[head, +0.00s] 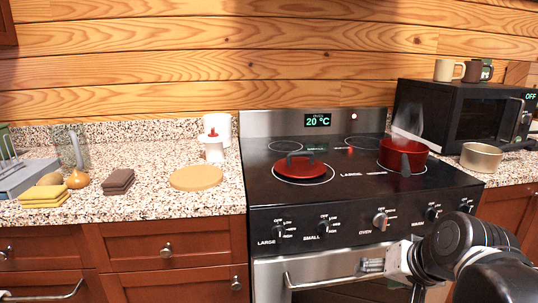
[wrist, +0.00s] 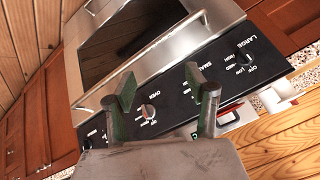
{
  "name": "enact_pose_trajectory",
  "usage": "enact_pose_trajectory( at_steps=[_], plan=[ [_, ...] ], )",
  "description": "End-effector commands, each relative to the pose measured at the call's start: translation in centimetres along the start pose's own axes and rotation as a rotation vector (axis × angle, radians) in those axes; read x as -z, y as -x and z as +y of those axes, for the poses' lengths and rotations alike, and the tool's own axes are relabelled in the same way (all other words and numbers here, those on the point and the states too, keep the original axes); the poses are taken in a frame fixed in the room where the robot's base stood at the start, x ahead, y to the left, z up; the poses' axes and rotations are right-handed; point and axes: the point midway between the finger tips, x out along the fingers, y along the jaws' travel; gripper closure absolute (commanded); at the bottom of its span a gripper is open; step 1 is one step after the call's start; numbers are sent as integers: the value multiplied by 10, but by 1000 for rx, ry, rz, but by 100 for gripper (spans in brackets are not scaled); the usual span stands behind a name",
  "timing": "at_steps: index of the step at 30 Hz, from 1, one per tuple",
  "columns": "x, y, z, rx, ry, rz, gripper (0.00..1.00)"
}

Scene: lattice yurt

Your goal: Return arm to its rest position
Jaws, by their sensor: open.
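My arm (head: 465,248) is folded at the lower right of the head view, in front of the stove. My gripper shows in the wrist view (wrist: 167,92), with its two green-padded fingers spread apart and nothing between them. Behind the fingers are the stove's black knob panel and steel oven front, seen tilted. In the head view the gripper is mostly hidden or cut off at the bottom edge. The stove (head: 350,205) has a red lid (head: 300,167) on the front left burner and a red pot (head: 403,156) on the right, with steam above it.
A counter on the left holds a round wooden board (head: 196,177), brown cloths (head: 118,181), yellow cloths (head: 44,197) and a glass pitcher (head: 72,148). On the right are a microwave (head: 460,112) with two mugs on top and a metal pan (head: 481,157). The oven handle (head: 335,278) juts forward.

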Motion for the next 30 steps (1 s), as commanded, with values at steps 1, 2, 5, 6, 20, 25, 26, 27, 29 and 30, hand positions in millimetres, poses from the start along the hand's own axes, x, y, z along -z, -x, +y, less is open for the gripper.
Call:
enact_pose_trajectory(
  at_steps=[1,2,5,6,20,25,26,27,29,30],
  plan=[
    [-13,5,-4,-17,46,-4,49],
    [-19,8,-4,-29,70,-5,49],
    [-36,15,-5,-63,144,-5,49],
    [-42,17,-4,-76,170,-5,49],
    [-55,56,-10,-145,325,5,49],
    [-40,79,-19,-144,324,5,49],
    [-37,84,-20,-144,324,5,49],
    [-32,91,-23,-144,324,5,49],
    [-25,102,-27,-144,324,5,49],
    [-20,108,-30,-144,324,5,49]
  ],
)
